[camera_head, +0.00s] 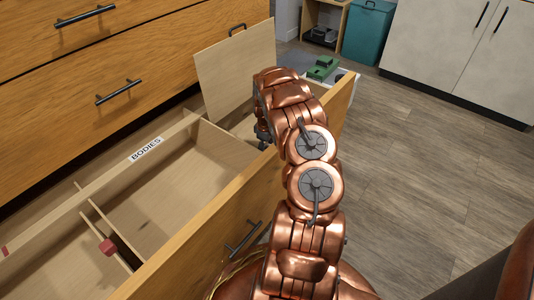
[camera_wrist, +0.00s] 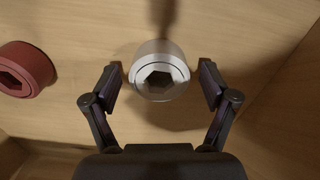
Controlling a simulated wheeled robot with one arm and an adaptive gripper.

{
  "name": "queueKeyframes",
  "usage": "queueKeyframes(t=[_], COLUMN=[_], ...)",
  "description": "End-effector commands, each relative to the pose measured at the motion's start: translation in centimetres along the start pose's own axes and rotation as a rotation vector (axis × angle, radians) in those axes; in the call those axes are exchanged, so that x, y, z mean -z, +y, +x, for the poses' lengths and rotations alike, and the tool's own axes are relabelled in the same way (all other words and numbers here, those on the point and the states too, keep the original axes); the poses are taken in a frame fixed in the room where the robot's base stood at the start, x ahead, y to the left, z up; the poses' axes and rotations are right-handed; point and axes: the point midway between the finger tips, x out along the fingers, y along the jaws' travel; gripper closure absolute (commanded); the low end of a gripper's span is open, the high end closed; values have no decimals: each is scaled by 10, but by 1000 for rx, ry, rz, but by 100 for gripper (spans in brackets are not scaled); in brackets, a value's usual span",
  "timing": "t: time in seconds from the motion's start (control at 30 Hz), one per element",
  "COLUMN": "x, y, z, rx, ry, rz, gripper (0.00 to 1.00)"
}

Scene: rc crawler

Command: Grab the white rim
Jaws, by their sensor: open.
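The white rim (camera_wrist: 159,72) is a short pale cylinder with a dark hexagonal hole, on a light wooden surface in the wrist view. My gripper (camera_wrist: 160,84) is open, with one finger to the left of the rim and one to the right. Small gaps show between the fingers and the rim. In the head view my arm covers the rim, and the gripper's dark parts (camera_head: 262,133) show only in part beside the arm.
A red rim (camera_wrist: 27,69) lies left of the white one. The open drawer (camera_head: 217,238) has wooden dividers and a "BODIES" label (camera_head: 146,149). A red piece (camera_head: 108,247) sits on a thin divider. An upright wooden panel (camera_head: 237,73) stands behind. A green object (camera_head: 323,68) lies beyond.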

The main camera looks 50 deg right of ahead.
Motion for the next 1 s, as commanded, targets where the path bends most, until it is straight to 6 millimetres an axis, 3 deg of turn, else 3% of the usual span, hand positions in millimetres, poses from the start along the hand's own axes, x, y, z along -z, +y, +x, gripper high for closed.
queueKeyframes(t=[0.17,0.67,1.0], x=[0,0,0], y=[0,0,1], z=[-2,-2,-10], rx=[-1,-1,-2], ry=[0,0,0], rz=[0,0,-1], gripper=[15,67,69])
